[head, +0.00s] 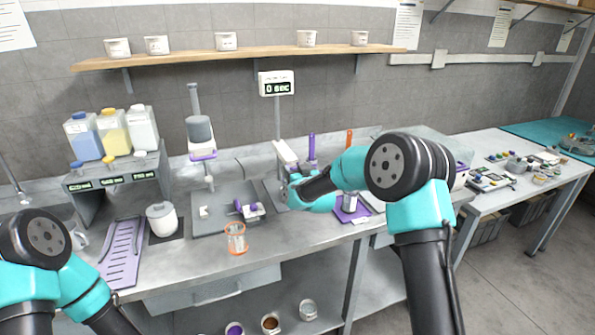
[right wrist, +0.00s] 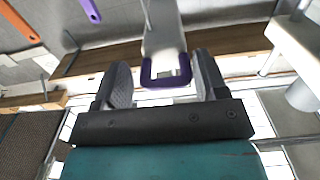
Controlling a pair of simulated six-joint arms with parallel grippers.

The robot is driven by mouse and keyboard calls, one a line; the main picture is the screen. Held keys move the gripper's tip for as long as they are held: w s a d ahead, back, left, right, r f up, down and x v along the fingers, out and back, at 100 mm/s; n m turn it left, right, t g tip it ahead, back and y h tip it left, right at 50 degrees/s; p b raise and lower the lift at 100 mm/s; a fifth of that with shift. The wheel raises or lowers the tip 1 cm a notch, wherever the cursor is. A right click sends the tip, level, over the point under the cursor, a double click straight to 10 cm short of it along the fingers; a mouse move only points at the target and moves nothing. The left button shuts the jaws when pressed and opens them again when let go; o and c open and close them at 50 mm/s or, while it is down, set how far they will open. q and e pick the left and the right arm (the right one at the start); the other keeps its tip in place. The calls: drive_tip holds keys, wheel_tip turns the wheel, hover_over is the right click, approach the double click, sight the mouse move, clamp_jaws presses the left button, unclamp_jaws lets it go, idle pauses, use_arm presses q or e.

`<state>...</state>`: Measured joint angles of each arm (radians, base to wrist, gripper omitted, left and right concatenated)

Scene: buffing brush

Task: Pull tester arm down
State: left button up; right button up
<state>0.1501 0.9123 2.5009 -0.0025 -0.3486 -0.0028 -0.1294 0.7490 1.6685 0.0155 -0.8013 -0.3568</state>
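The tester (head: 277,120) stands at the back of the bench, with a post and a white display reading "0 SEC". Its white arm (head: 285,152) shows low on the post, above my right gripper (head: 284,188). In the right wrist view a white arm with a purple U-shaped end (right wrist: 147,80) sits between the two dark fingers of my right gripper (right wrist: 163,80). The fingers are apart, with small gaps beside the purple end; a firm hold does not show. My right forearm hides part of the tester's base. My left arm shows at the lower left, its gripper outside the view.
A grey stand with a purple ring (head: 203,154) and a tray with a purple roller (head: 248,209) are left of the tester. An orange-rimmed glass (head: 236,239) stands near the front edge. Purple (head: 311,146) and orange (head: 349,138) handles stand right of the tester.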

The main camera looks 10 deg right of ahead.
drive_tip(key=s+d, duration=0.2)
drive_tip(key=s, duration=1.5)
drive_tip(key=shift+s, duration=0.15)
drive_tip(key=shift+d, duration=0.1)
idle(1.1)
drive_tip(key=shift+r, duration=0.25)
